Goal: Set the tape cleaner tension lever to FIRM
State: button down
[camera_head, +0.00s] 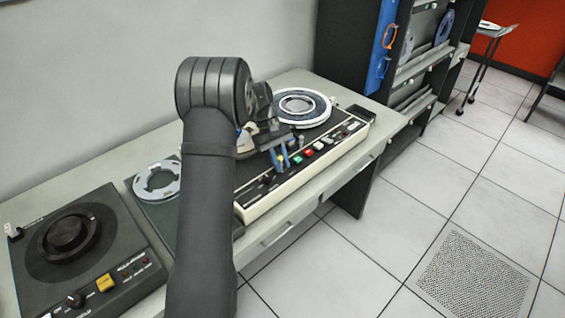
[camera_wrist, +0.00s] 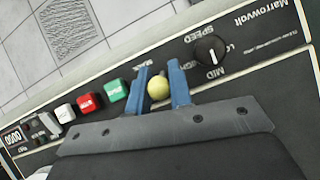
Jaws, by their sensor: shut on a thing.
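In the wrist view, a pale yellow ball knob (camera_wrist: 158,88) sits between the two blue fingers of my gripper (camera_wrist: 159,72). The fingers are shut on it, one on each side. It looks like the lever's knob; its stem and pivot are hidden. The knob stands over the dark front panel (camera_wrist: 245,47) of the tape machine. Part of a white label shows by the left finger but cannot be read, and no FIRM mark is readable. In the head view, my gripper (camera_head: 279,159) is over the machine's front panel, left of the coloured buttons.
A green button (camera_wrist: 115,90), a red button (camera_wrist: 88,103) and white buttons line the panel beside the knob. A round SPEED dial (camera_wrist: 210,50) is close on the other side. A reel (camera_head: 302,106) lies on the deck. A turntable unit (camera_head: 75,240) stands at left.

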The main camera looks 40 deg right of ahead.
jog(key=shift+w+g, duration=0.4)
jog(key=shift+g, duration=0.5)
jog(key=c, duration=1.4)
grip_release()
jog(key=shift+f, duration=0.1)
jog(key=shift+o, duration=0.2)
jog(key=v, duration=1.2)
jog(key=x, duration=1.2)
